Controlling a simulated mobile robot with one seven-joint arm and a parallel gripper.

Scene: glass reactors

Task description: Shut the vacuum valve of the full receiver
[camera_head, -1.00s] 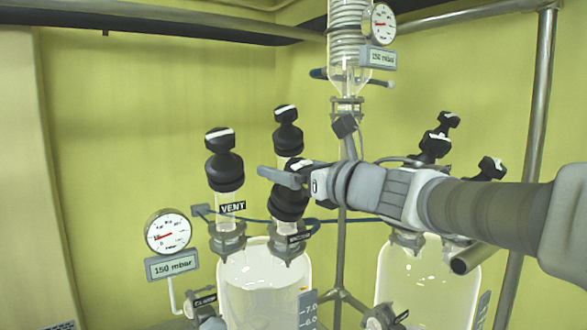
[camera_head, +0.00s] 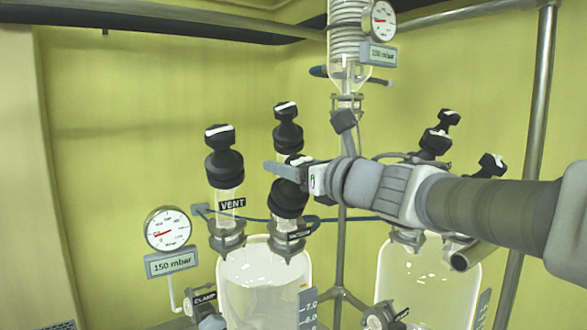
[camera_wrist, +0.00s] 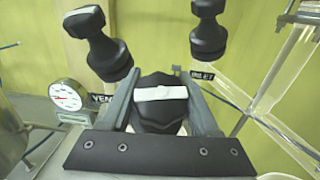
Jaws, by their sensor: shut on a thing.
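The left glass receiver (camera_head: 262,285) holds pale liquid up to a high level. On its top are the vent valve (camera_head: 223,170), labelled VENT, another black-knobbed valve behind (camera_head: 288,125), and the vacuum valve (camera_head: 288,200) in front. My gripper (camera_head: 290,172) is shut on the vacuum valve's black knob. In the wrist view the knob (camera_wrist: 160,112) sits between both fingers (camera_wrist: 160,85), its white bar running across from finger to finger. The vent valve (camera_wrist: 108,50) and the inlet valve (camera_wrist: 208,35) stand behind it. The knob's underside is hidden.
A gauge with a 150 mbar display (camera_head: 168,240) stands left of the receiver. A second receiver (camera_head: 428,285) with several black-knobbed valves is at the right, under my arm. A glass coil column (camera_head: 348,50) and a steel post (camera_head: 528,150) stand nearby.

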